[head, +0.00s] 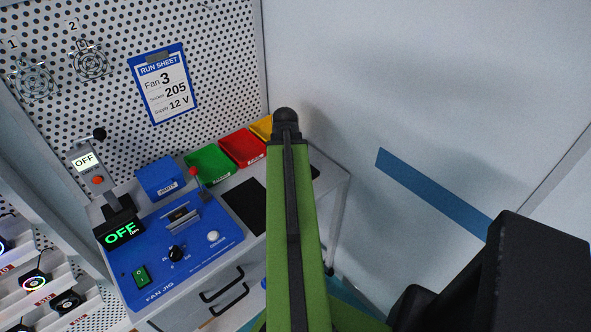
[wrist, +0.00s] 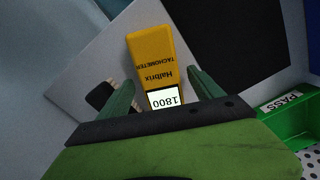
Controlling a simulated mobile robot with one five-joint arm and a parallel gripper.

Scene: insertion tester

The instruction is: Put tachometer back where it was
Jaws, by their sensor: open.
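The yellow tachometer (wrist: 150,48), marked Halbrix, lies on a light grey surface in the wrist view, its lit display reading 1800. My gripper (wrist: 160,78) is open, with its green fingers on either side of the tachometer's display end. I cannot tell whether either finger touches it. In the head view my green arm covers that area, and neither the tachometer nor the fingertips can be seen. A black mat (wrist: 238,38) lies to the right of the tachometer in the wrist view; a black mat (head: 245,205) also shows left of my arm in the head view.
The blue fan jig (head: 205,245) stands left of my arm, its display reading OFF. Blue (head: 160,177), green (head: 210,163), red (head: 243,147) and yellow (head: 262,127) bins line the back. A green PASS bin (wrist: 285,119) is close right of my gripper. A run sheet (head: 163,85) hangs behind.

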